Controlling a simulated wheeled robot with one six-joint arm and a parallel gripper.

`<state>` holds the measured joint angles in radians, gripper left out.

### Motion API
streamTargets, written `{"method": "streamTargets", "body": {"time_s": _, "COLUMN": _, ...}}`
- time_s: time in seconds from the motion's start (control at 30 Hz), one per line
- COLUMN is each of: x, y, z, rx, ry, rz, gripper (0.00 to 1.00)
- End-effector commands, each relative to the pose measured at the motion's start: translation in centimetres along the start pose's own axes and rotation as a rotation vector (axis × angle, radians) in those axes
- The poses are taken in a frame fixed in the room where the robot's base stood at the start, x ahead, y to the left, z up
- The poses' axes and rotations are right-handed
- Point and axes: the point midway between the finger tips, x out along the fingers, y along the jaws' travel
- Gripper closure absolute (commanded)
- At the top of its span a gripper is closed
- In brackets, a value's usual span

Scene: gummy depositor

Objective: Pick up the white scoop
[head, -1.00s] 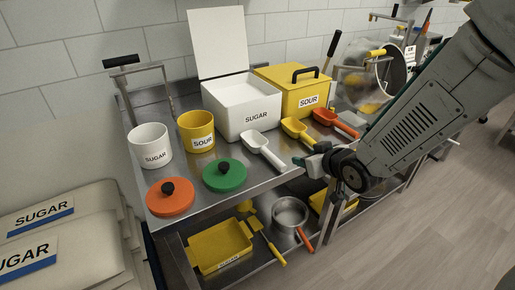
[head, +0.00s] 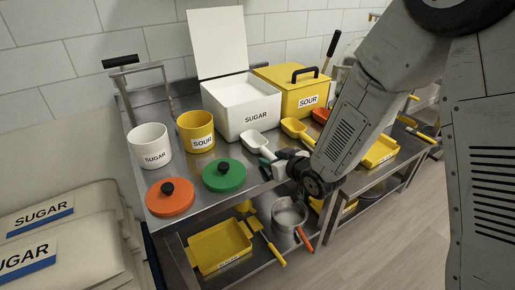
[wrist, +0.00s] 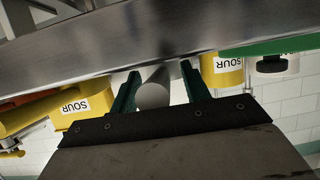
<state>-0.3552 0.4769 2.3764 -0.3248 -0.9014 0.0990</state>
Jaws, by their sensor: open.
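The white scoop (head: 254,140) lies on the upper steel table in front of the white SUGAR bin, its bowl toward the bin. Its handle points toward my gripper and is partly hidden by it in the head view. My gripper (head: 270,167) is open at the handle end, near the table's front edge. In the wrist view, a pale rounded piece (wrist: 153,92), seemingly the scoop's handle end, shows between the two green fingers of my gripper (wrist: 160,72). The fingers appear apart from it.
The yellow scoop (head: 297,129) lies right of the white one. The green lid (head: 224,178) is close on the left, with the orange lid (head: 170,199) beyond. The SUGAR bin (head: 247,112) stands behind. A lower shelf holds a yellow tray (head: 218,247) and a pot (head: 289,215).

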Motion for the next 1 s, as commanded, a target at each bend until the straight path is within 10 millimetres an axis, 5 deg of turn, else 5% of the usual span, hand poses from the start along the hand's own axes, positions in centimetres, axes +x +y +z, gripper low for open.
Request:
{"method": "streamTargets", "body": {"time_s": 0.2, "x": 0.0, "y": 0.0, "z": 0.0, "rx": 0.0, "ry": 0.001, "rz": 0.0, "gripper": 0.56}}
{"method": "streamTargets", "body": {"time_s": 0.37, "x": 0.0, "y": 0.0, "z": 0.0, "rx": 0.0, "ry": 0.001, "rz": 0.0, "gripper": 1.0}}
{"method": "streamTargets", "body": {"time_s": 1.0, "x": -0.7, "y": -0.1, "z": -2.0, "rx": -0.003, "ry": 0.004, "rz": -0.001, "gripper": 1.0}}
